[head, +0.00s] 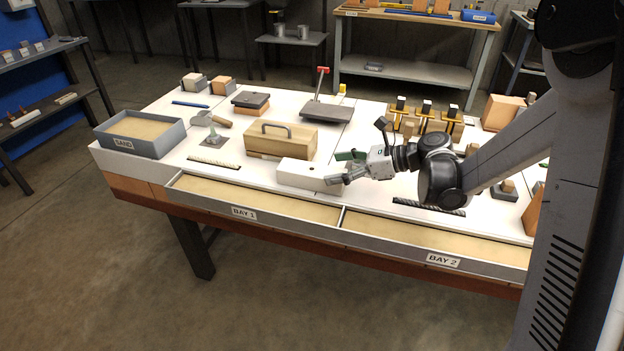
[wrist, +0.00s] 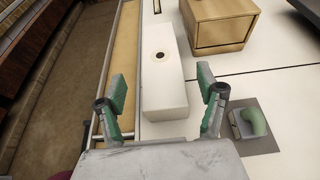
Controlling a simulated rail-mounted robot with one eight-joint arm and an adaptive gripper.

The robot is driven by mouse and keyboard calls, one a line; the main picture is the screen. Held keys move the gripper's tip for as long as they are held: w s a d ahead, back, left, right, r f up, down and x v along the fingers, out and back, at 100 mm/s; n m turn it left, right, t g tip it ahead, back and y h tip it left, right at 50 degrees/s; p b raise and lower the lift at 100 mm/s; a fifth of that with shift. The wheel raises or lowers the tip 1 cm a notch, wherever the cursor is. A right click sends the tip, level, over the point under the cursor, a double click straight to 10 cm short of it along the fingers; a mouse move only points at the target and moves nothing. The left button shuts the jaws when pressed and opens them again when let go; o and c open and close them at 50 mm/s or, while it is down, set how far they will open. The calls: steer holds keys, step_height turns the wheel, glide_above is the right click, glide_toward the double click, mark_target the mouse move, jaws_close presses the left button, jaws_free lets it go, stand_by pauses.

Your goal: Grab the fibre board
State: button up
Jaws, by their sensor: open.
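A long white block (head: 309,175), which looks like the fibre board, lies on the white tabletop along the back edge of bay 1. It has a small dark hole in its top. In the wrist view the block (wrist: 163,85) runs up the picture between my two finger lines. My gripper (head: 342,168) is open and empty at the right end of the block. In the wrist view my gripper (wrist: 162,76) shows one green-padded finger on each side of the block, with gaps. Whether the fingertips are down at the block's height is unclear.
A wooden box with a handle (head: 282,140) stands just behind the block. In the wrist view a green curved piece on a grey plate (wrist: 270,110) is close to my right finger. Bay 1 (head: 260,204) is empty. Yellow-topped stands (head: 425,118) are behind my arm.

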mark_target(316, 170)
steer(key=shift+b+x, duration=1.05)
steer(key=shift+x, duration=2.75)
steer(key=shift+c, duration=0.4)
steer(key=c, duration=1.3)
steer(key=shift+r, duration=0.1)
